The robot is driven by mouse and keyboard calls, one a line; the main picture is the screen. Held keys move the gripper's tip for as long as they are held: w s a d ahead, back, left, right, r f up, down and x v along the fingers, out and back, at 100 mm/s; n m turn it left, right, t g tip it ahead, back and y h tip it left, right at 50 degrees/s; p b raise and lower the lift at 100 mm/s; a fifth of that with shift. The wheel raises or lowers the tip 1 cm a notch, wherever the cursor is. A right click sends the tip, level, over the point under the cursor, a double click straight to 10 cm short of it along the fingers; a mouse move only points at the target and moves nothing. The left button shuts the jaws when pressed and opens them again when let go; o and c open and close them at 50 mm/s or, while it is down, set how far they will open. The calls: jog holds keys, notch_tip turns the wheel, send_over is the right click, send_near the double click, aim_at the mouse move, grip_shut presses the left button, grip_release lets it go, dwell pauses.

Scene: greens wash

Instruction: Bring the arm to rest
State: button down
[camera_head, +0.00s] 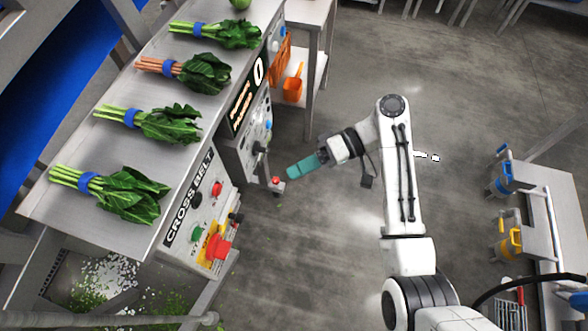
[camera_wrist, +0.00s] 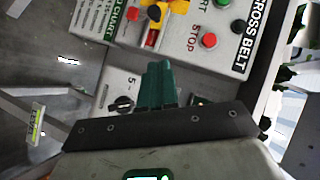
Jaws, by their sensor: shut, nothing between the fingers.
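My arm reaches from the lower right of the head view, bent at the elbow, with its forearm pointing left. My gripper (camera_head: 294,172) has teal fingers, shut and empty, in the air beside the machine's control side. The shut fingers also show in the wrist view (camera_wrist: 158,70), in front of the control panels. A small box with a red button (camera_head: 277,181) is close to the fingertips in the head view; I cannot tell the exact gap.
Several banded bunches of greens (camera_head: 125,194) lie on the steel belt (camera_head: 63,217) at left. Orange bins (camera_head: 292,88) stand behind. Open floor (camera_head: 320,240) lies between machine and arm.

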dwell(0.4)
jog(key=s+d+f+m+t+h, duration=0.45)
jog(key=s+d+f+h, duration=0.25)
jog(key=s+d+f, duration=0.5)
jog(key=s+d+r+m+h, duration=0.3)
jog(key=s+d+h, duration=0.3)
jog(key=s+d, duration=0.5)
jog(key=s, duration=0.2)
jog(key=shift+s+d+r+h, duration=0.2)
jog(key=shift+s+r+h, duration=0.1)
jog(key=shift+r+h, duration=0.1)
jog(key=shift+t, duration=0.25)
dwell(0.4)
